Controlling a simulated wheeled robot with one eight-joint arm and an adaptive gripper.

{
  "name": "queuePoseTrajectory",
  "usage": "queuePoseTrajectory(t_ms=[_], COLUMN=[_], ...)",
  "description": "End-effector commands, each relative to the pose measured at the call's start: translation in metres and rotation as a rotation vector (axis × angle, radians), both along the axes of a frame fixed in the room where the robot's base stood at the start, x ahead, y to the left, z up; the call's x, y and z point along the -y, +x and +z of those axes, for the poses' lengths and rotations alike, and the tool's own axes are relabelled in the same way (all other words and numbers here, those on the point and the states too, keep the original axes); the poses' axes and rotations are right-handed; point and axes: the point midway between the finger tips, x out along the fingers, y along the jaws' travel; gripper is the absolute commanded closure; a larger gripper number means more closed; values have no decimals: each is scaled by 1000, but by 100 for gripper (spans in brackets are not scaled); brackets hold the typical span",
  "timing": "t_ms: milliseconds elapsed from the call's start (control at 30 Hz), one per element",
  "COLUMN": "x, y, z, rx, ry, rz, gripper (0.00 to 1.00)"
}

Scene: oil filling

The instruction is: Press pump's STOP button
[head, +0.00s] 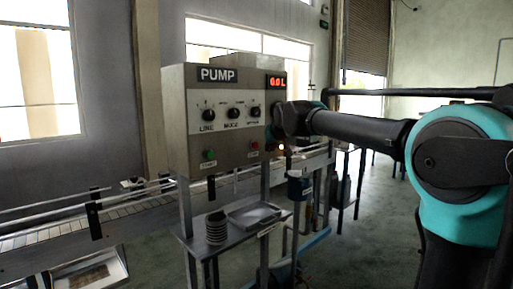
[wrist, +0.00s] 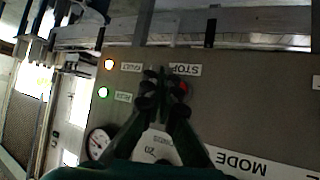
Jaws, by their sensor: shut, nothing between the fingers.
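The pump control box (head: 180,110) carries a PUMP label and a red display reading 0.0 L. Its red STOP button (head: 255,146) sits low at the right of the front panel. In the wrist view the panel is upside down; the red button (wrist: 183,87) shows just right of the fingertips, by the STOP label (wrist: 185,69), and the fingers partly cover it. My gripper (wrist: 160,78) is shut and empty, in front of the panel. Contact with the button cannot be told. In the head view my arm comes from the right to the box's right edge.
A green button (head: 209,154) is at the panel's lower left, below several knobs (head: 233,113). The wrist view shows a lit orange FAULT lamp (wrist: 109,64), a lit green lamp (wrist: 103,91) and a gauge (wrist: 97,143). A tray (head: 254,214) and stacked cups (head: 216,228) sit below the box.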

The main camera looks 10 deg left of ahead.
Motion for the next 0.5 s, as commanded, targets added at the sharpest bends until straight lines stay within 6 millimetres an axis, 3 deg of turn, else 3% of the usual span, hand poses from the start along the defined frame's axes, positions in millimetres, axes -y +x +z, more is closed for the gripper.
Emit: queuePoseTrajectory(t_ms=[200, 500], x=[-21, -32], y=[16, 25], z=[0, 0], rx=[0, 0], ry=[1, 0], rz=[1, 0], gripper=[100, 100])
